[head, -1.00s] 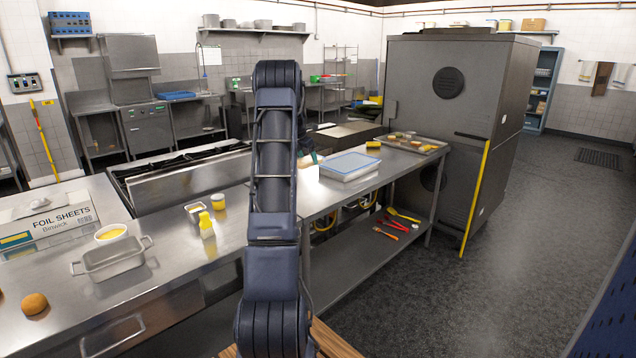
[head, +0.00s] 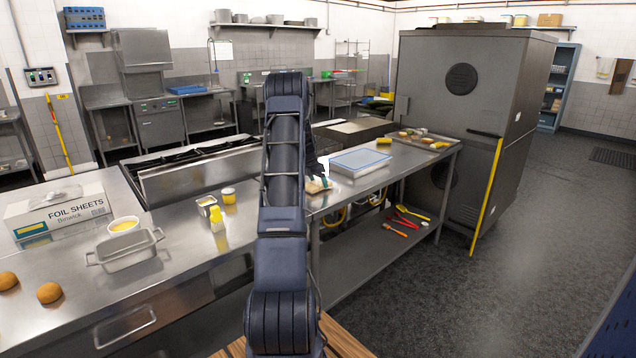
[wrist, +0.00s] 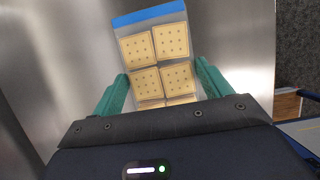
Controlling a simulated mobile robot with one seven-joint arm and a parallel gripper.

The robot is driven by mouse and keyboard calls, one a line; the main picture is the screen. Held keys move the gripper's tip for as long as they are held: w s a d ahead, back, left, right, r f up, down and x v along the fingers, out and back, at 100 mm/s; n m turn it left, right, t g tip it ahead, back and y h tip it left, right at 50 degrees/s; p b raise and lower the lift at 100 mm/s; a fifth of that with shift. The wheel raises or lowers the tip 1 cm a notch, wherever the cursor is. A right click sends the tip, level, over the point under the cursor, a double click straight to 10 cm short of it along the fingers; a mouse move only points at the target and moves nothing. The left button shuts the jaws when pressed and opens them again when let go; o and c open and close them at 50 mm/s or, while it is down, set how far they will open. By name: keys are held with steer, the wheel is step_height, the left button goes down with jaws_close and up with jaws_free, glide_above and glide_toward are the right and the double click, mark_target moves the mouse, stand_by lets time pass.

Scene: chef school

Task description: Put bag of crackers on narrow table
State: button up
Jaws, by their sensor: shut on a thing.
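The bag of crackers (wrist: 158,55) is a clear bag with a blue top band and several square crackers. My gripper (wrist: 161,72) has its green fingers on both sides of the bag and is shut on it. In the head view the bag (head: 318,185) shows just right of my arm, over or on the near left end of a steel table (head: 400,170). I cannot tell whether it touches the top. That long, slim table has a lower shelf and may be the narrow table. My arm hides most of the gripper in the head view.
A lidded container (head: 360,163) and a tray of food (head: 425,140) stand on the steel table. Open floor lies at the right.

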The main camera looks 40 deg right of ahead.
steer(key=shift+f, duration=0.3)
steer(key=o, duration=1)
steer(key=v, duration=1.2)
steer(key=s+a+r+m+t, duration=0.1)
steer(key=s+a+r+m, duration=0.35)
steer(key=a, duration=0.75)
steer(key=s+a+r+m+t+y, duration=0.1)
steer(key=a+r, duration=0.7)
steer(key=a, duration=0.3)
steer(key=s+a+r+m+t, duration=0.1)
steer(key=s+a+r+m, duration=0.35)
steer(key=a, duration=0.75)
steer(key=s+a+m+y, duration=0.1)
steer(key=s+a+m, duration=0.1)
steer(key=s+a, duration=0.5)
steer(key=s+a+f+m+t+y, duration=0.1)
steer(key=s+a+m, duration=0.2)
steer(key=s+a, duration=0.5)
steer(key=s+a+m+y, duration=0.1)
steer(key=s+a+m, duration=0.2)
steer(key=s+a, duration=0.5)
steer(key=shift+s+f+t, duration=0.15)
steer(key=shift+s+f, duration=0.05)
steer(key=shift+s, duration=0.35)
steer(key=shift+s+f+t, duration=0.15)
steer(key=shift+s, duration=0.35)
